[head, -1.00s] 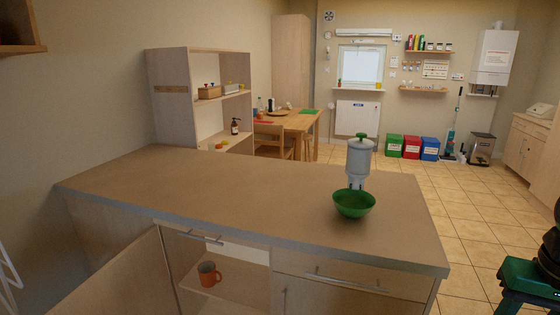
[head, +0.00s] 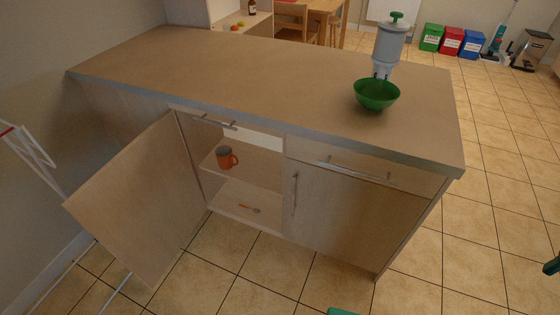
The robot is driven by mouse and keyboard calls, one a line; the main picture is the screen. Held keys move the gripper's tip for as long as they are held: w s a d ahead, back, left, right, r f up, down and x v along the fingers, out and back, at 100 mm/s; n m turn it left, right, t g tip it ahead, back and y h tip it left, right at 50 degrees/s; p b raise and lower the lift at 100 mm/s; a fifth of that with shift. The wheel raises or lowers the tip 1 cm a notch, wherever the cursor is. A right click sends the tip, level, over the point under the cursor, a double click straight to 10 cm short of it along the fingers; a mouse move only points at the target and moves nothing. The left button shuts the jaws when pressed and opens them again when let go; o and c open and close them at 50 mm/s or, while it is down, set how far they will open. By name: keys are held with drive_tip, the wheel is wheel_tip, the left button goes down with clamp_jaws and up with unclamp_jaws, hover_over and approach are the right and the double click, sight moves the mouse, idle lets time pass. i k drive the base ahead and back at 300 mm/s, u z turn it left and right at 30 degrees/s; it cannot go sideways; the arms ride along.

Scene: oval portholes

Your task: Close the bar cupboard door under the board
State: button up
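The bar cupboard door (head: 143,203) is a pale wooden panel under the board. It stands wide open, swung out to the left of its opening. The brown board (head: 240,75) runs across the top of the unit. My gripper cannot be made out; only small dark green parts show at the right edge and the bottom edge.
A green bowl (head: 377,95) sits under a grey dispenser (head: 388,48) on the board. The right-hand cupboard door (head: 350,212) is shut. A white rack (head: 32,155) stands close to the open door on the left. The tiled floor (head: 400,285) in front is mostly clear.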

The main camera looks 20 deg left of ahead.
sight(144, 205)
drive_tip(key=z, duration=0.1)
drive_tip(key=k, duration=1.4)
drive_tip(key=u, duration=0.9)
drive_tip(key=i, duration=1.2)
drive_tip(key=u, duration=0.25)
drive_tip(key=i, duration=0.85)
drive_tip(key=u, duration=0.55)
